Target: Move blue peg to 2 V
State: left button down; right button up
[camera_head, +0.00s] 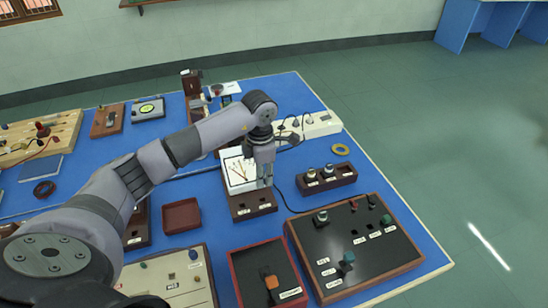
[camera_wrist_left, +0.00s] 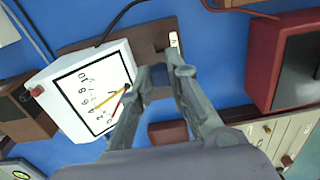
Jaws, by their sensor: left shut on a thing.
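A white meter (camera_head: 240,170) with a scale and pointer stands on a brown base (camera_head: 252,206) with small labels. The meter's dial (camera_wrist_left: 92,92) fills the left of the left wrist view, and its brown base (camera_wrist_left: 115,38) carries a white label. My left gripper (camera_head: 265,184) points down right at the front of the meter, over the base. Its fingertips (camera_wrist_left: 160,68) are over the base in the wrist view. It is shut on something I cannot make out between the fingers. I cannot clearly identify a blue peg there. My right gripper is not visible.
A black panel (camera_head: 355,240) with several knobs and a teal knob (camera_head: 347,258) lies to the right. A red-rimmed box (camera_head: 262,278) and a cream panel (camera_head: 165,280) are in front.

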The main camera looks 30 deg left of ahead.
pick_arm(q)
jog(key=shift+f, duration=0.6)
jog(key=shift+f+b, duration=0.3)
jog(key=shift+f, duration=0.15)
jog(key=shift+f+b, duration=0.5)
jog(key=shift+f, duration=0.2)
jog(key=shift+f+b, duration=0.6)
jog(key=shift+f, duration=0.45)
jog(key=shift+f+b, duration=0.85)
jog(key=shift+f, duration=0.15)
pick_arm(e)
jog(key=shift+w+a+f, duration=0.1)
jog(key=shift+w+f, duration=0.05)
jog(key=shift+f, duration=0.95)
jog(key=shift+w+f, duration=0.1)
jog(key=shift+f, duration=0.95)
pick_arm(q)
jog(key=c, duration=1.5)
grip_release()
jog(key=shift+o, duration=0.2)
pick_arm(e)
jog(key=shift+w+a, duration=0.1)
